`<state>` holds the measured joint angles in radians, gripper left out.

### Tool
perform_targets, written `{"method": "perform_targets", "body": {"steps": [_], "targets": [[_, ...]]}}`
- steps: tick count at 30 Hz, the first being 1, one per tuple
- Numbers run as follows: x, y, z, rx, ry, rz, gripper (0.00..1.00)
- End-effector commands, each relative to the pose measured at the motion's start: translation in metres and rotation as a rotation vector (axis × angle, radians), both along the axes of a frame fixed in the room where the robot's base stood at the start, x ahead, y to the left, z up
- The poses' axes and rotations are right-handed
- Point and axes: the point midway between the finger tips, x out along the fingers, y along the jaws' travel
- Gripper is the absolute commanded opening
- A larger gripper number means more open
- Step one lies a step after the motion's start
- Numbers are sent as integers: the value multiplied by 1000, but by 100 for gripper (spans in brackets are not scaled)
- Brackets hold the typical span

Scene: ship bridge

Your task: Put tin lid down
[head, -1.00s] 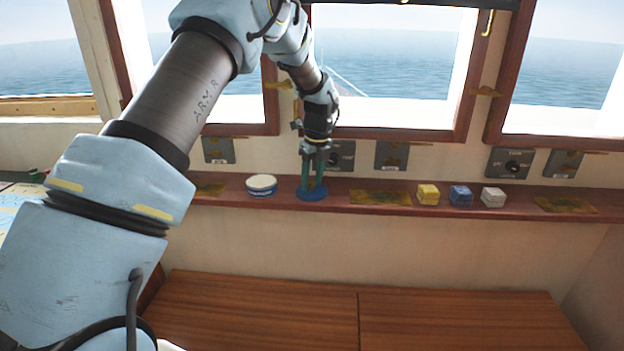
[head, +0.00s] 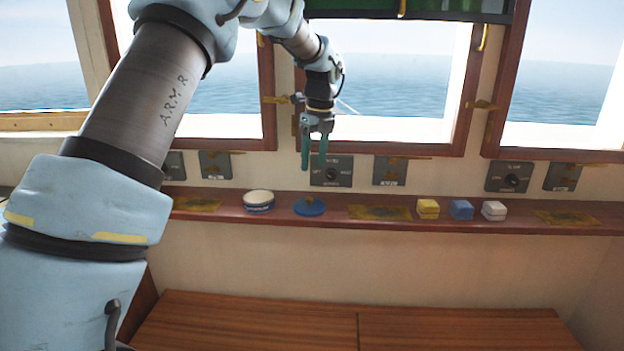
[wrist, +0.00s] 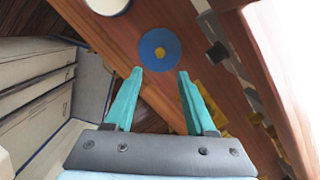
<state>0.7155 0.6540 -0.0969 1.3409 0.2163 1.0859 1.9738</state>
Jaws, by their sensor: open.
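The tin lid (head: 310,207) is a flat blue disc with a small yellowish knob in its middle. It lies on the narrow wooden ledge (head: 390,222) below the windows, and it also shows in the wrist view (wrist: 160,50). Just left of it stands a round tin (head: 259,200), white on top with a blue side; its pale top is partly cut off in the wrist view (wrist: 107,3). My gripper (head: 314,166) is above the lid, its two green fingers pointing down, apart and empty. The fingers do not touch the lid.
Yellow (head: 428,209), blue (head: 461,210) and white (head: 494,211) small blocks stand on the ledge to the right. Switch panels (head: 331,171) line the wall behind it. The wooden top (head: 400,325) below is clear.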

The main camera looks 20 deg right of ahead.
Motion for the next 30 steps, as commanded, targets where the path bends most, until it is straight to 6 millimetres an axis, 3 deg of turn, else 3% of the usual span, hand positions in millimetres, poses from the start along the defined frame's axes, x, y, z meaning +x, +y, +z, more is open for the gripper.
{"method": "perform_targets", "body": {"steps": [10,14,17,23,30], "targets": [[-1,2,13,-1,0,10,55],[2,27,11,-22,-1,140,55],[4,69,6,-60,-2,380,55],[-13,179,-11,-160,-6,1030,55],[-73,298,-36,-281,-16,1848,55]]}}
